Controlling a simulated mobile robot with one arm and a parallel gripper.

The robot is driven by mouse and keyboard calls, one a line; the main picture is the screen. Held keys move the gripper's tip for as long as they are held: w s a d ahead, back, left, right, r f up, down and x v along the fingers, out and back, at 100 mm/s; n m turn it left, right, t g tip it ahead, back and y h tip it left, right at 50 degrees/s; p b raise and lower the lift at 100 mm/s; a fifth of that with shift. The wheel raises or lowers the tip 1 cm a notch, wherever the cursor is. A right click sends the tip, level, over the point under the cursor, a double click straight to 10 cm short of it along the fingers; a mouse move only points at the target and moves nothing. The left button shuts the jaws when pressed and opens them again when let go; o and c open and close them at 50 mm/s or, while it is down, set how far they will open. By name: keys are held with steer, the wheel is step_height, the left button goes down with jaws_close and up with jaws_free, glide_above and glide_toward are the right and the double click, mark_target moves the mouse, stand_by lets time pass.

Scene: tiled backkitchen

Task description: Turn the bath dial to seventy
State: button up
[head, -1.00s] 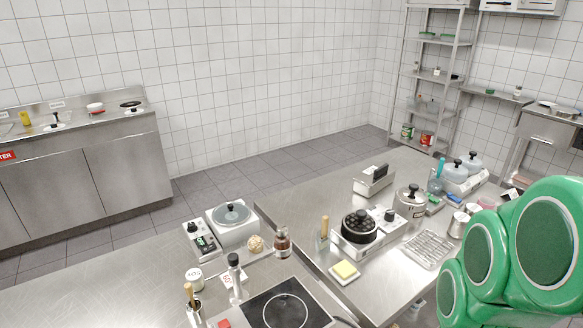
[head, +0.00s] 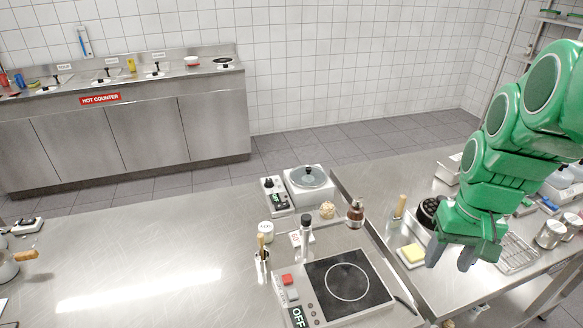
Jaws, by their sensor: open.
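A white water bath (head: 318,197) with a round clear lid and a black lid knob stands on the metal counter, near its back right corner. A control unit (head: 284,206) sits against its left side. The dial's setting cannot be made out. My gripper (head: 451,254) hangs at the right, fingers pointing down and apart, with nothing between them. It is well to the right of the dial and nearer to me.
A brown bottle (head: 356,212), a beige ball (head: 328,210), a dark-capped bottle (head: 306,233) and a utensil pot (head: 263,262) stand in front of the bath. A black hotplate (head: 347,284) lies nearer. The counter to the left is mostly clear.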

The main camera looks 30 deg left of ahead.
steer(key=w+a+n+t, duration=0.1)
steer(key=w+a+n, duration=0.2)
steer(key=w+a, duration=0.85)
steer(key=n+t+y, duration=0.1)
steer(key=n+y, duration=0.3)
steer(key=n, duration=0.3)
glide_toward(269, 180)
steer(key=shift+h, duration=0.3)
steer(key=shift+a+x, duration=0.15)
steer(key=shift+x, duration=2)
steer(key=shift+a+x, duration=0.15)
steer(key=shift+x, duration=2)
steer(key=shift+r, duration=0.1)
jaws_close()
